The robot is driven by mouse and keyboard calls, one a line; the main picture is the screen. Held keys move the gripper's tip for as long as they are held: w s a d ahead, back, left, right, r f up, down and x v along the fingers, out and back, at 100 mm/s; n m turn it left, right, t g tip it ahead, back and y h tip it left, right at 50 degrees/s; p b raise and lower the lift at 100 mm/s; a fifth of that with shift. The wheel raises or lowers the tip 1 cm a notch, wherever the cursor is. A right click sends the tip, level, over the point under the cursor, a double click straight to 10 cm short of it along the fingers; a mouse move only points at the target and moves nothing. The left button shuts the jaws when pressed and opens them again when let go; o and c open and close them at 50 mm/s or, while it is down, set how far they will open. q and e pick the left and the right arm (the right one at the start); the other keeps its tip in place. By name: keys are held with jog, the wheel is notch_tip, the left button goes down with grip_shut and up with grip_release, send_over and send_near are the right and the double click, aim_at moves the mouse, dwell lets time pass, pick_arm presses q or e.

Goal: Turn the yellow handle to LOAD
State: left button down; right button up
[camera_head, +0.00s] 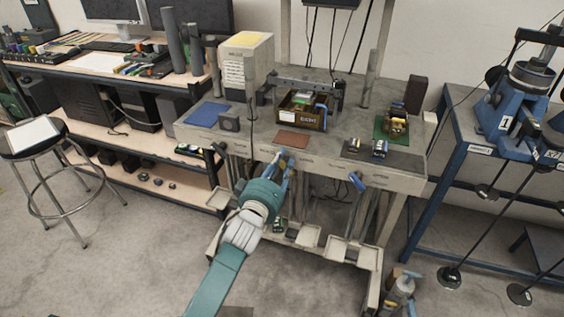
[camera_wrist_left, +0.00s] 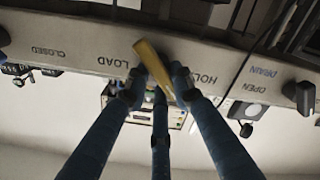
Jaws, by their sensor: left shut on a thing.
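The yellow handle (camera_wrist_left: 151,62) shows in the left wrist view as a slanted bar on the bench's front panel. It lies between the labels LOAD (camera_wrist_left: 113,62) and HOLD (camera_wrist_left: 204,77), its upper end leaning toward the LOAD side. My left gripper (camera_wrist_left: 158,80) is shut on it, with blue fingers on both sides and another finger below. In the head view my left gripper (camera_head: 282,158) is at the front edge of the bench and hides the handle. My right gripper is not in view.
The grey workbench (camera_head: 330,162) carries a dark box (camera_head: 302,111), a blue mat (camera_head: 206,114) and a brown mat (camera_head: 292,140). A blue lever (camera_head: 357,181) sticks out of its front, right of my gripper. A stool (camera_head: 36,137) stands at left. Floor in front is partly clear.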

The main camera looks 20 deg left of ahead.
pick_arm(q)
jog(key=shift+a+m, duration=0.1)
jog(key=shift+m, duration=0.2)
jog(key=m, duration=0.2)
jog(key=m+p, duration=0.1)
jog(key=shift+d+r+m, duration=0.1)
jog(key=shift+d+m, duration=0.15)
jog(key=shift+m, duration=0.15)
jog(key=m, duration=0.4)
jog(key=shift+d+m, duration=0.25)
jog(key=shift+m, duration=0.05)
jog(key=m, duration=0.5)
jog(key=shift+d+f, duration=0.2)
jog(key=shift+d, duration=0.1)
jog(key=shift+d+m, duration=0.1)
jog(key=shift+m, duration=1.5)
jog(key=c, duration=1.6)
grip_release()
jog(key=shift+o, duration=0.3)
jog(key=shift+f, duration=0.1)
jog(key=shift+f, duration=0.1)
